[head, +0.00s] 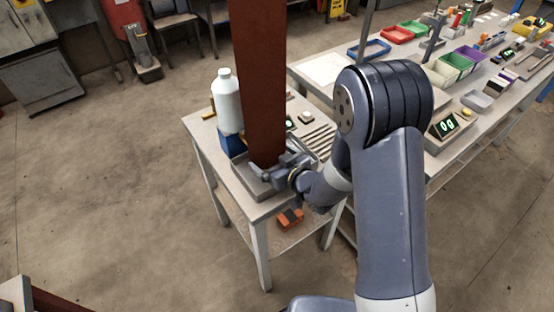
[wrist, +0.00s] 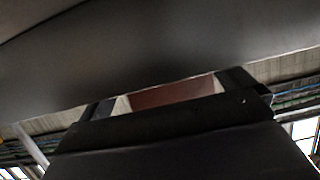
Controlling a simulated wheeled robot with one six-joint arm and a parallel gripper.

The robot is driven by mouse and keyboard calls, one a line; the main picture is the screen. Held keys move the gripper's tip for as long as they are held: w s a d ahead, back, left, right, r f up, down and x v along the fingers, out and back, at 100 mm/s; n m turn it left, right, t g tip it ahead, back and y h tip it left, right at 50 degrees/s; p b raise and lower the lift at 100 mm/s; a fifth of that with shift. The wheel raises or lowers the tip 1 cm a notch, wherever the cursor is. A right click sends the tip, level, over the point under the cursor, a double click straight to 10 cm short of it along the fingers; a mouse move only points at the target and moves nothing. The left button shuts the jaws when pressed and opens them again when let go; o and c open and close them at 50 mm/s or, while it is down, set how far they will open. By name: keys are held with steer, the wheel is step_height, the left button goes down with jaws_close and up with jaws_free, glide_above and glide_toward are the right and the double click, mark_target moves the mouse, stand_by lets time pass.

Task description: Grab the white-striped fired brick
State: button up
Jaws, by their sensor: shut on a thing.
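My gripper (head: 268,176) is at the grey tray (head: 247,181) on the small table, reaching in from the right. In the wrist view, my gripper (wrist: 170,98) is shut on a reddish-brown brick (wrist: 172,93), with only a narrow strip of it visible between the dark fingers. Pale patches show at both ends of that strip; I cannot tell whether they are white stripes or finger pads. In the head view, a tall reddish-brown upright shape (head: 260,80) runs from the top edge down to my gripper and covers much of the tray. I cannot tell how it relates to the brick.
A white bottle (head: 227,100) and a blue box (head: 232,143) stand close behind the tray. Thin rods (head: 318,140) lie to its right. An orange object (head: 290,218) is on the lower shelf.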

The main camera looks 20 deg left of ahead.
mark_target(272, 147)
steer(key=shift+w, duration=0.75)
steer(key=shift+c, duration=0.7)
steer(key=shift+a+r, duration=0.1)
steer(key=shift+w+a+r, duration=0.15)
steer(key=shift+a+r, duration=0.05)
steer(key=shift+r, duration=0.55)
steer(key=r, duration=0.3)
steer(key=shift+w+a, duration=0.2)
steer(key=shift+w, duration=0.1)
steer(key=c, duration=0.7)
steer(key=shift+w+a+r, duration=0.1)
steer(key=shift+w+r, duration=0.1)
steer(key=shift+r, duration=0.15)
steer(key=c, duration=0.5)
steer(key=shift+r, duration=0.4)
jaws_close()
steer(key=shift+a+r, duration=0.25)
steer(key=shift+r, duration=0.4)
steer(key=shift+s+d+r, duration=0.15)
steer(key=shift+s+r, duration=0.05)
steer(key=shift+r, duration=0.7)
